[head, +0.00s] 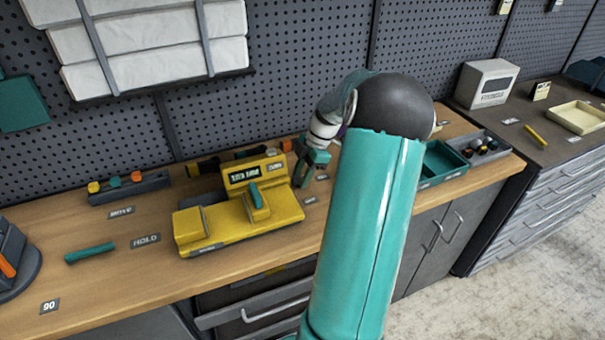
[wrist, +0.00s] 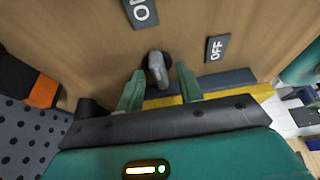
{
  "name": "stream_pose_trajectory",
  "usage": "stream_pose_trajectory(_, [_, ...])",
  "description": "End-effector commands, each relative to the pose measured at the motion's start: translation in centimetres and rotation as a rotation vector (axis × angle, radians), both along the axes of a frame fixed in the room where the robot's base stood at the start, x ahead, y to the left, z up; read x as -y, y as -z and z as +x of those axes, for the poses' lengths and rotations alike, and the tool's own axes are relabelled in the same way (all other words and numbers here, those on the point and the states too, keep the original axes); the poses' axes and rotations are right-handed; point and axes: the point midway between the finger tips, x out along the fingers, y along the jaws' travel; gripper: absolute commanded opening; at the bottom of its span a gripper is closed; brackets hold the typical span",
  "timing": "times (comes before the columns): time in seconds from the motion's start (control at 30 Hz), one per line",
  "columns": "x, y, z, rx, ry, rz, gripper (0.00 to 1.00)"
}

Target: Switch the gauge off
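The gauge (head: 215,222) is a yellow box-like instrument with a dark display (head: 244,176) and a teal bar on its front; the display text is too small to read surely. In the wrist view, a small grey lever (wrist: 158,70) stands between an OFF label (wrist: 217,47) on the right and a partly cut label (wrist: 141,12) at the top. My gripper (head: 311,172) is low over the bench, just right of the gauge. In the wrist view, my gripper (wrist: 160,77) is open, with one teal finger on each side of the lever. Contact with it cannot be told.
A teal cylinder (head: 90,253) lies left of the gauge near a HOLD label (head: 145,241). A rack with coloured knobs (head: 128,190) stands behind it. A teal tray (head: 441,163) is to the right. The pegboard wall (head: 300,60) closes off the back.

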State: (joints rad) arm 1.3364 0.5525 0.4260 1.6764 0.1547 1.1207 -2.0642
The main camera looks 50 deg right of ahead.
Motion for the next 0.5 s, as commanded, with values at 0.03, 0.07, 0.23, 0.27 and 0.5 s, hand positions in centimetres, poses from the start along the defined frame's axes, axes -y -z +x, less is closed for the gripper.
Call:
stream_pose_trajectory(0.03, [0.01,-0.02,0.00,0.000,0.000,0.000,0.30])
stream_pose_trajectory(0.07, [0.01,-0.01,-0.01,0.000,0.000,0.000,0.25])
stream_pose_trajectory(0.23, [0.02,-0.03,-0.01,0.000,0.000,0.000,0.00])
stream_pose_trajectory(0.27, [0.02,-0.03,-0.01,0.000,0.000,0.000,0.00])
stream_pose_trajectory(0.5, [0.01,-0.05,-0.04,0.000,0.017,0.000,0.00])
